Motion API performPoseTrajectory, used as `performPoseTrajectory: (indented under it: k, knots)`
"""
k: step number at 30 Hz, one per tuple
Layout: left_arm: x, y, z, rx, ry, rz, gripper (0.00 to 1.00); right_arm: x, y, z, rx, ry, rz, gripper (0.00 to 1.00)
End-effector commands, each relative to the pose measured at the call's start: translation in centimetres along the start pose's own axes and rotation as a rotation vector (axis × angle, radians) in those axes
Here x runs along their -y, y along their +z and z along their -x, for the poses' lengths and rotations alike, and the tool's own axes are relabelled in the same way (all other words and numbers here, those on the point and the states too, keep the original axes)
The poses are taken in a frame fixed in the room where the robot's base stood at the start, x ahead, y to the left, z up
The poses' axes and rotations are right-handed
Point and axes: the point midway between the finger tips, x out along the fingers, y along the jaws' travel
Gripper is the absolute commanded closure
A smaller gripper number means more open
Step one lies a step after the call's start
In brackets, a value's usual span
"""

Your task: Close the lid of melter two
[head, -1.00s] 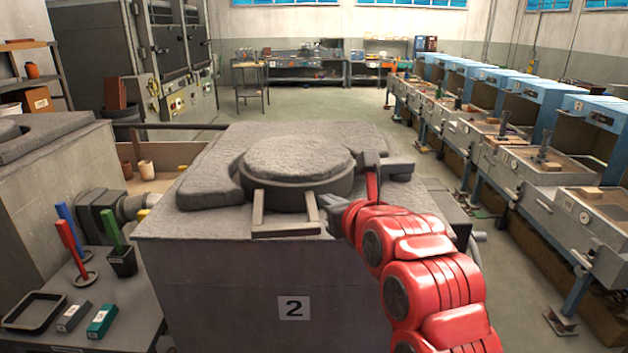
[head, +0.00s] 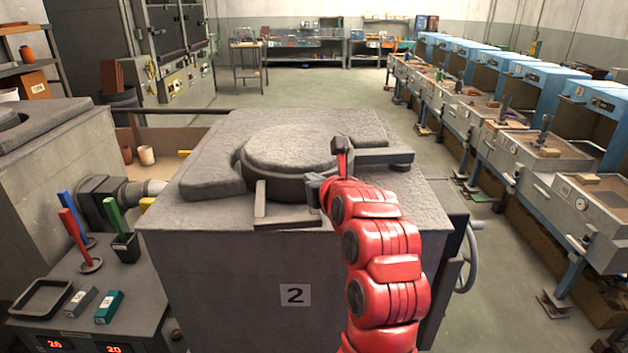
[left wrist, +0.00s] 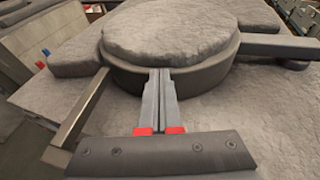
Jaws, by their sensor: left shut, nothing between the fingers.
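Melter two (head: 215,260) is the grey box marked with a 2. Its round, thick grey lid (head: 288,148) lies flat on top; I cannot tell whether it is fully seated. A metal frame handle (head: 262,205) sticks out from the lid's front, and a metal arm (head: 370,158) joins it on the right. My left gripper (head: 316,186) is at the front of the lid, over the handle's right part. In the left wrist view the fingers (left wrist: 160,78) are together and empty, pointing at the rim of the lid (left wrist: 170,30). The gripper hides part of the handle. My right gripper is not seen.
A handwheel (head: 470,255) is on the melter's right side. A low table (head: 140,315) with coloured tools and a black tray (head: 40,300) stands at the left. A row of blue machines (head: 590,110) runs along the right, with open floor before it.

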Motion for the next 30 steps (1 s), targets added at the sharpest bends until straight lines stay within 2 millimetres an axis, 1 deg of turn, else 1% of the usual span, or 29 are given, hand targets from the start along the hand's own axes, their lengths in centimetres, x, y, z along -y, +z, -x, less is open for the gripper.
performPoseTrajectory:
  k: [1, 4, 9, 13, 25, 28, 30]
  knots:
    - [-0.3, 0.0, -0.6, 0.000, 0.003, 0.001, 1.00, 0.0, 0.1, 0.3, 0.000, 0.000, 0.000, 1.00]
    - [-0.8, 0.4, -1.5, 0.003, 0.005, 0.004, 1.00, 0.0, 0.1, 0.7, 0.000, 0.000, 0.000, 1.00]
    - [-1.2, 1.3, -3.1, 0.002, 0.006, -0.001, 1.00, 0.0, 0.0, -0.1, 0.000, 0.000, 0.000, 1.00]
    - [-1.4, 1.3, -3.7, 0.002, 0.005, 0.001, 1.00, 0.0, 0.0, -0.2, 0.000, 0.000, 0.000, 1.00]
    - [-1.5, 1.4, -3.6, 0.007, 0.007, 0.003, 1.00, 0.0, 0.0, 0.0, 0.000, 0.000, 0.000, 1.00]
    - [-1.4, 1.1, -3.1, 0.007, 0.006, 0.003, 1.00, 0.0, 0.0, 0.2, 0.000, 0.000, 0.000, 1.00]
    - [-1.1, 0.8, -2.4, 0.005, 0.002, 0.002, 1.00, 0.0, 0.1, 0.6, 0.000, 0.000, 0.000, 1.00]
